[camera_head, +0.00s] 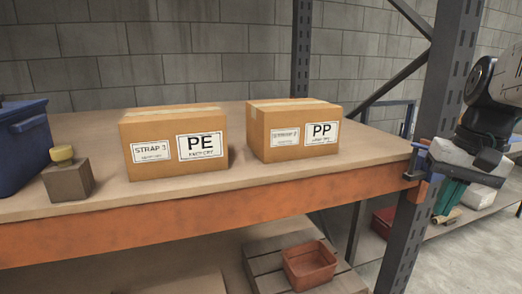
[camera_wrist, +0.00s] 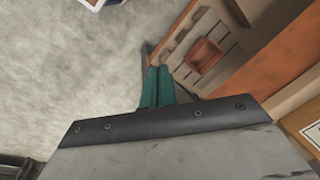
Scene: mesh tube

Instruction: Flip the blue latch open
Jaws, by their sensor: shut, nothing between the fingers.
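A small blue piece (camera_head: 424,161), which looks like the latch, sits beside an orange bracket where the bench's front beam meets the grey upright post. It is too small to tell which way it is turned. My gripper (camera_head: 440,212) hangs just to the right of the post, with its teal fingers pointing down and below the level of the blue piece. The fingers are together and empty, and no contact with the blue piece shows. The wrist view shows the shut fingers (camera_wrist: 157,72) over the floor beside the shelf; I cannot make out the latch there.
The bench top (camera_head: 240,192) holds a PE box (camera_head: 173,145), a PP box (camera_head: 293,130), a wooden block with a yellow knob (camera_head: 68,175) and a blue bin (camera_head: 22,147). The grey post (camera_head: 404,235) stands close to my gripper. A red tray (camera_head: 310,266) sits below.

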